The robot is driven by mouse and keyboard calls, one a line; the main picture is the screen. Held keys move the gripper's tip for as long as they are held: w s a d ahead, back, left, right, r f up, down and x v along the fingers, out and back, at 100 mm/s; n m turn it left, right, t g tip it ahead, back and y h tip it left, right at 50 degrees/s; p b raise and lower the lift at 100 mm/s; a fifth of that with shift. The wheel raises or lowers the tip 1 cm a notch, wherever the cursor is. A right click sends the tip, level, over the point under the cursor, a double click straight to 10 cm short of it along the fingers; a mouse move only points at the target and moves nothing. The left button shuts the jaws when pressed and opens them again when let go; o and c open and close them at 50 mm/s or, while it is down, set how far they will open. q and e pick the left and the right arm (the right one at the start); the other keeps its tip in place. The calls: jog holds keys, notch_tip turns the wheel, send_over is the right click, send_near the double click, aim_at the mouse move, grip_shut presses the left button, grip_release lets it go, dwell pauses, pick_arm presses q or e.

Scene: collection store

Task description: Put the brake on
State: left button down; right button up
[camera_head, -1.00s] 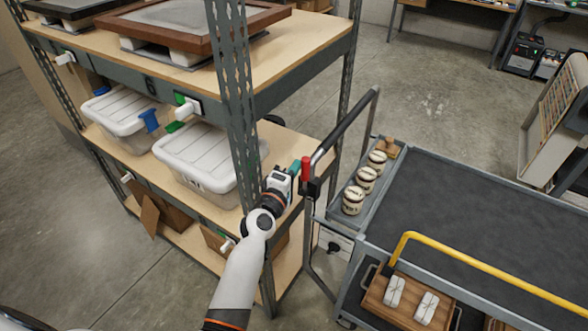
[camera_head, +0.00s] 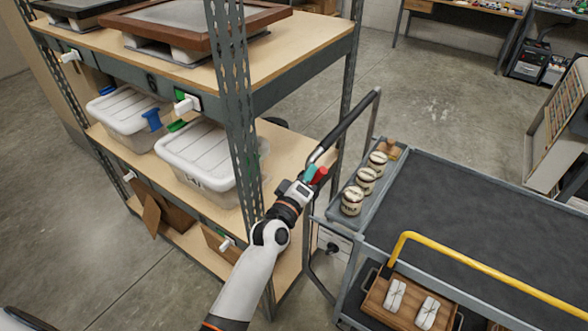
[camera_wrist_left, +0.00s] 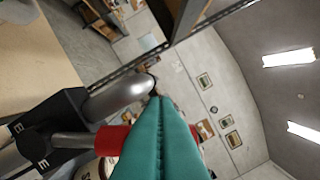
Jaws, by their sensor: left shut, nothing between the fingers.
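The cart's brake lever has a red grip (camera_head: 320,176) by the base of the dark push handle (camera_head: 345,127), and it leans to the right. My left gripper (camera_head: 309,173) has teal fingertips pressed together, right against the left side of the red grip, holding nothing. In the left wrist view the shut fingers (camera_wrist_left: 160,145) cross in front of the red grip (camera_wrist_left: 112,140), hiding its middle. A metal rod joins the grip to a black bracket (camera_wrist_left: 60,128) with white marks. My right gripper is not in view.
The shelving unit's upright post (camera_head: 238,110) stands close to the left of my left arm. White lidded bins (camera_head: 195,150) sit on its shelf. The grey cart (camera_head: 480,210) carries several small jars (camera_head: 366,181) and a yellow rail (camera_head: 480,265). Open floor lies behind.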

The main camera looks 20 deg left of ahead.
pick_arm(q)
jog(key=shift+s+d+f+m+h+b, duration=0.2)
jog(key=shift+d+f+m, duration=0.3)
jog(key=shift+m, duration=0.55)
jog(key=shift+s+d+f+m+h+b, duration=0.2)
jog(key=shift+d+f+m, duration=0.1)
jog(key=shift+d+m, duration=0.55)
jog(key=shift+s+d+f+m+h+b, duration=0.15)
jog(key=shift+d+f+m, duration=0.3)
jog(key=shift+m, duration=0.75)
